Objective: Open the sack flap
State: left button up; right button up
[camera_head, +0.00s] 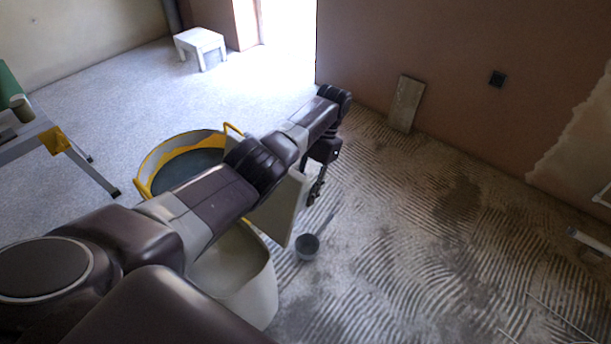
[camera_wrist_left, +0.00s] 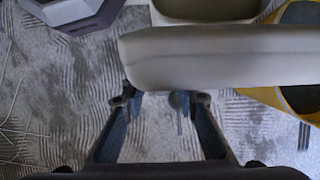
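The off-white sack (camera_head: 245,285) stands on the floor at the lower middle of the head view, partly behind my left arm. Its pale flap (camera_head: 282,212) stands up steeply on the far side of the opening. In the left wrist view the flap (camera_wrist_left: 220,57) is a thick pale slab across the upper middle. My left gripper (camera_head: 318,188) is beside the flap's upper right edge. In the left wrist view its two fingers (camera_wrist_left: 162,100) are apart with nothing between them, tips close to the flap; contact is unclear. My right gripper is not in view.
A grey scoop (camera_head: 307,246) lies on the ridged floor right of the sack. A yellow-rimmed tub (camera_head: 150,170) stands behind my arm. A board (camera_head: 405,104) leans on the brown wall. A white stool (camera_head: 201,45) stands far back. The floor at right is mostly clear.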

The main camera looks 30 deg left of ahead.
aim_at(306, 174)
pick_arm(q)
notch_tip(306, 174, up, 4)
jog(key=shift+w+r, duration=0.1)
jog(key=shift+r, duration=0.15)
jog(key=shift+w+r, duration=0.1)
jog(key=shift+r, duration=0.95)
jog(key=shift+r, duration=0.15)
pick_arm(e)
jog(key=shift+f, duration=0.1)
